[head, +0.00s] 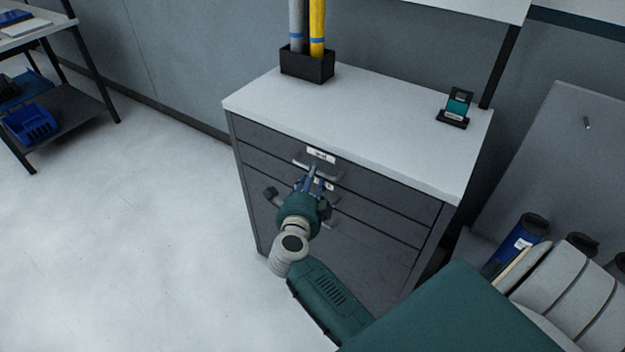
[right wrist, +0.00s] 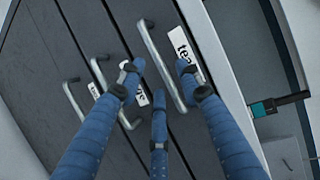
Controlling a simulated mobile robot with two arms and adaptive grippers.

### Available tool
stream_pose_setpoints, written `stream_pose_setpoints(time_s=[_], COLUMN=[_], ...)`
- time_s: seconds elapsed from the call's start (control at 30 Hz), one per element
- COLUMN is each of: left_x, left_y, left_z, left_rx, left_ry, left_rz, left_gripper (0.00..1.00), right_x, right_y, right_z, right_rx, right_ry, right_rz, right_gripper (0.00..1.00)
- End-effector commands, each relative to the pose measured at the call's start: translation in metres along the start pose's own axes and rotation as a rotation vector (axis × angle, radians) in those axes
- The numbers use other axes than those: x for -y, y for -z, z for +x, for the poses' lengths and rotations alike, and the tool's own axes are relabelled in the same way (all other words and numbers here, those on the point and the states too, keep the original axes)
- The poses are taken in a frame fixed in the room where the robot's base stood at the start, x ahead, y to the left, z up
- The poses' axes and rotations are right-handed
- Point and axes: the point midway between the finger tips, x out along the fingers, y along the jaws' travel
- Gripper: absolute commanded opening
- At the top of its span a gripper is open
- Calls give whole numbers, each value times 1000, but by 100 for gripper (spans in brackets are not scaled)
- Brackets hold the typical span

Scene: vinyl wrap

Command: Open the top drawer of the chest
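The grey chest (head: 400,240) has a light top and several drawers. Its top drawer (head: 385,184) looks shut, flush with the front. The top drawer's bar handle (head: 331,174) sits below a white label; the handle also shows in the right wrist view (right wrist: 158,55). My right gripper (head: 314,180) is at this handle. In the right wrist view the blue fingers of the gripper (right wrist: 160,85) are spread, one on the label side of the bar and two on the other side. Gaps show between bar and left fingers; contact of the right finger is unclear. My left gripper is not in view.
A black holder (head: 307,66) with grey and yellow rolls and a small dark device (head: 455,106) stand on the chest. Lower handles (right wrist: 75,100) lie close to the fingers. A shelf (head: 70,105) with blue bins is at left. Floor left of the chest is clear.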

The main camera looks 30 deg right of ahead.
Motion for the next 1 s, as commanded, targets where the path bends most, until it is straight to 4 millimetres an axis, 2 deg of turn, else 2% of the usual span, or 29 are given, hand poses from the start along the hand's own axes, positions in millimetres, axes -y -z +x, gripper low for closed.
stream_pose_setpoints(time_s=[0.03,0.2,0.5,0.67,0.7,1.0], left_x=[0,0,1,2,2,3], left_y=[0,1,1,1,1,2], left_z=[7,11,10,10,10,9], left_rx=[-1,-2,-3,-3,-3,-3], left_ry=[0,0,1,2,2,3], left_rz=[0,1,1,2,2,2], left_gripper=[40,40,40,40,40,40], right_x=[-2,-1,0,0,0,0], right_y=[0,0,0,0,0,0], right_z=[8,20,21,21,21,21], right_rx=[0,-1,0,0,0,0], right_ry=[3,1,0,0,0,-1], right_rz=[-2,-1,-1,-2,-2,-2], right_gripper=[35,35,35,3,0,0])
